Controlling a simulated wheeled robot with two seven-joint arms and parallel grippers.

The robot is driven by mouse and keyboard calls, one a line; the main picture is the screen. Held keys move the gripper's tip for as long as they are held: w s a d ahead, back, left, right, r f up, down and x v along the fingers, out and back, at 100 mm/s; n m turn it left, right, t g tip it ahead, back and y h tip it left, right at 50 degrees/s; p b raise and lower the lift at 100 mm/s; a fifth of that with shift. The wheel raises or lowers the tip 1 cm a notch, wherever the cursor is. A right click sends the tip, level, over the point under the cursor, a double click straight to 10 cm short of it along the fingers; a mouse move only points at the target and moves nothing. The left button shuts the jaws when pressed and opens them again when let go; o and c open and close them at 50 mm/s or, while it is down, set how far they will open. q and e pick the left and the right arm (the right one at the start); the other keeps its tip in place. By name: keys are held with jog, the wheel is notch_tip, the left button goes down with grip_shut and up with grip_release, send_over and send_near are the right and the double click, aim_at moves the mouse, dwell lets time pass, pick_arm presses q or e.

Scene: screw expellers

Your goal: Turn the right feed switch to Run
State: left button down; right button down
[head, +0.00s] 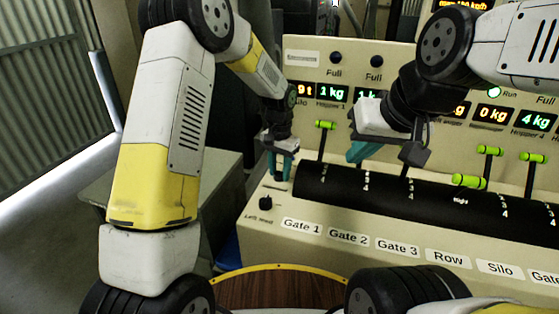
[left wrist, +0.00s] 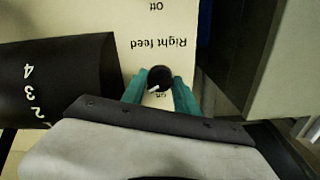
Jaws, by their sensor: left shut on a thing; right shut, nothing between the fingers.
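The right feed switch, a round black knob (left wrist: 159,76) with a white pointer mark, shows in the left wrist view beside its "Right feed" label (left wrist: 159,43), which appears upside down. The pointer mark faces the lower left of that picture. The small text by the knob is partly hidden. My left gripper (head: 280,170) is at the panel's left end, its teal fingers on both sides of the knob, shut on it. In the head view the gripper hides this knob. My right gripper (head: 358,153) is shut and empty, above the black lever cover.
The left feed knob (head: 265,202) is close in front of my left gripper. Green-topped levers (head: 325,125) rise from the black curved cover (head: 330,187) to its right. Display readouts (head: 331,93) stand behind. A grey cabinet edge (left wrist: 263,45) is beside the panel.

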pick_arm(q)
jog(key=c, duration=0.9)
grip_release()
jog(key=shift+c, duration=0.2)
jog(key=shift+r, duration=3.9)
